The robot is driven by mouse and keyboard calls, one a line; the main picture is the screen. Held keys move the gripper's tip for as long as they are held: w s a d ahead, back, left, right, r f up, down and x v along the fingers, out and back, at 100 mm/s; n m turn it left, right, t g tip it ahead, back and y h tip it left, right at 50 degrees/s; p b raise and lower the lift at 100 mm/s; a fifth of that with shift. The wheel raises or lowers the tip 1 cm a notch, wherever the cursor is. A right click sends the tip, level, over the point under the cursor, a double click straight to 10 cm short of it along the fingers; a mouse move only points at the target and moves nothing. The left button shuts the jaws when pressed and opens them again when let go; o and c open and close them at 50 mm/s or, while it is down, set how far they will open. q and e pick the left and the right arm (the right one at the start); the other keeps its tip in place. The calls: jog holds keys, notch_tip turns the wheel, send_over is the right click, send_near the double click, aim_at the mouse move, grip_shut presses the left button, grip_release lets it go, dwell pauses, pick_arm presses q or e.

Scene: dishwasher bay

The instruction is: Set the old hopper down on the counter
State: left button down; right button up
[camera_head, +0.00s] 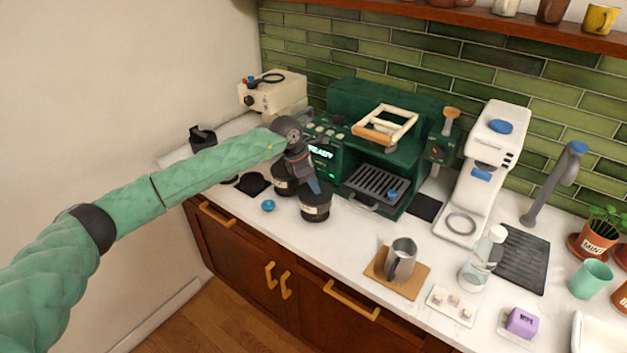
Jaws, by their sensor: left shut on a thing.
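My left gripper (312,187) reaches in from the left over the counter and points down. It is shut on a dark round container with a cream label (316,210), which I take to be the old hopper. The gripper hides part of its top. The container is upright, with its base at or just above the white counter (345,235); I cannot tell whether it touches. My right gripper is not in view.
A similar dark container (282,182) stands close behind. A small blue item (268,205) lies to the left. The green coffee machine (390,165) is to the right, with a metal jug (401,258) on a wooden board (415,282) nearer. Bare counter lies in between.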

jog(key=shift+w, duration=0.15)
pick_arm(q)
jog(key=c, duration=1.1)
grip_release()
jog(key=shift+c, duration=0.2)
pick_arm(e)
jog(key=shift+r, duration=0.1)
pick_arm(q)
jog(key=shift+a+r, duration=0.1)
jog(key=b+v, duration=0.3)
jog(key=v, duration=0.2)
jog(key=shift+r, duration=0.2)
jog(key=b+v, duration=0.2)
jog(key=v, duration=0.4)
jog(key=shift+r, duration=0.2)
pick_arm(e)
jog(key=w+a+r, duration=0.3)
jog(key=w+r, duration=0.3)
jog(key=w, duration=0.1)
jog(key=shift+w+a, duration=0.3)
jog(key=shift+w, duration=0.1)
